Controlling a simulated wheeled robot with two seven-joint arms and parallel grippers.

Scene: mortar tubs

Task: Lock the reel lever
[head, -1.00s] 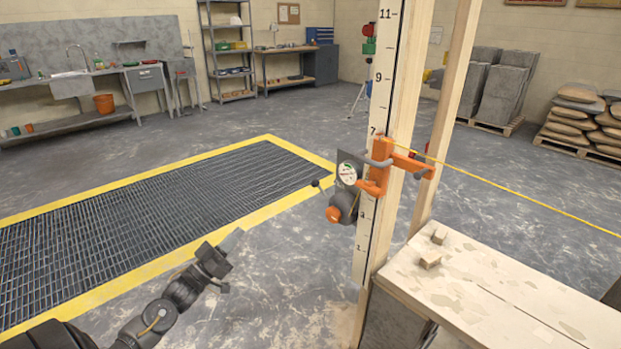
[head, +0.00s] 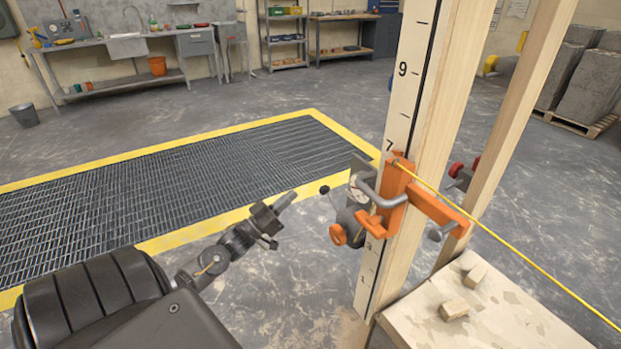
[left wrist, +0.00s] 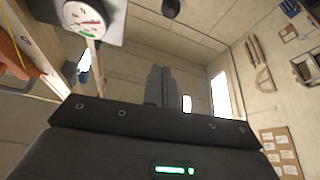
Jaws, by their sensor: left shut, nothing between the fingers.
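The grey reel (head: 352,222) is fixed to the wooden post with the number scale. It has an orange knob (head: 338,234) and a thin lever with a black ball end (head: 324,189) that sticks out to the left. An orange bracket (head: 395,196) clamps around the post beside it, partly covering the reel. My left gripper (head: 291,198) is shut and empty, left of the ball end and apart from it. In the left wrist view its fingers (left wrist: 164,88) are together, and a round dial (left wrist: 84,18) shows at upper left. My right gripper is not in view.
A yellow line (head: 510,257) runs from the bracket to the lower right. A mortar-stained board (head: 500,325) with small wood blocks (head: 455,308) lies at lower right. A second post (head: 520,120) stands to the right. The floor grating (head: 200,180) at left is clear.

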